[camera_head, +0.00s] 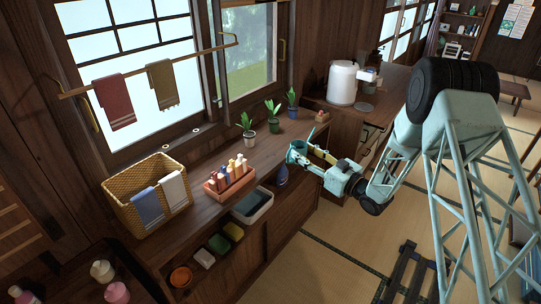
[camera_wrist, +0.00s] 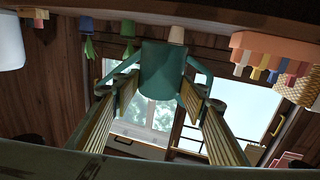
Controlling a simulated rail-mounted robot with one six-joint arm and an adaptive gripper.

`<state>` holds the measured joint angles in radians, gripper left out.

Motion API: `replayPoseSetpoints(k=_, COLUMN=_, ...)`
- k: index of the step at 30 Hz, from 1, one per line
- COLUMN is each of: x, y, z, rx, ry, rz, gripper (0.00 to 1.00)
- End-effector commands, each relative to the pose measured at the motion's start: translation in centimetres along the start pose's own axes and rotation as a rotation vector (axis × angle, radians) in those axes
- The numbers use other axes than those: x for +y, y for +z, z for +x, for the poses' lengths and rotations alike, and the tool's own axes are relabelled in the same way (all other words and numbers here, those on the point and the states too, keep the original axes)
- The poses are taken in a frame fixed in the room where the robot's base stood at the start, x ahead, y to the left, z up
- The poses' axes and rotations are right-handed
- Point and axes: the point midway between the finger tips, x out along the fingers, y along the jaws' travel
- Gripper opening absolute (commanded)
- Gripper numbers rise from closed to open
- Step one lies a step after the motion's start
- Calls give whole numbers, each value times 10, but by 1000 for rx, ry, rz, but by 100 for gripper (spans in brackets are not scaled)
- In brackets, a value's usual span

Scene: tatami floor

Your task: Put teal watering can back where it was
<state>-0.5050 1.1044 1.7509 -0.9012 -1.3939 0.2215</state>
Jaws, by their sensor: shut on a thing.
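The teal watering can (camera_head: 296,153) is at the front edge of the wooden counter, in front of the potted plants. My gripper (camera_head: 311,156) reaches in from the right and is shut on it. In the wrist view, which looks upside down, the can (camera_wrist: 163,70) sits between the two fingers of my gripper (camera_wrist: 160,92), with teal parts sticking out on both sides. I cannot tell whether its base touches the counter or hangs just above it.
Potted plants (camera_head: 247,134) stand behind the can along the window. An orange rack of tubes (camera_head: 229,182) and a wicker basket (camera_head: 128,207) are to the left. A white canister (camera_head: 342,83) stands at the back right. Bare counter (camera_head: 262,155) lies left of the can.

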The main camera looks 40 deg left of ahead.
Motion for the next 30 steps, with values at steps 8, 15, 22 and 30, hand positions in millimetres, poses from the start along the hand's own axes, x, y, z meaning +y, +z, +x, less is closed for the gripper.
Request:
replayPoseSetpoints(k=8, x=-15, y=4, z=39, rx=1, ry=-3, rz=-2, gripper=26)
replayPoseSetpoints(k=15, x=-28, y=8, z=75, rx=1, ry=-2, rz=-2, gripper=26)
replayPoseSetpoints(k=22, x=-41, y=12, z=110, rx=1, ry=-3, rz=-2, gripper=26)
replayPoseSetpoints(k=30, x=-50, y=14, z=138, rx=1, ry=-2, rz=-1, gripper=26)
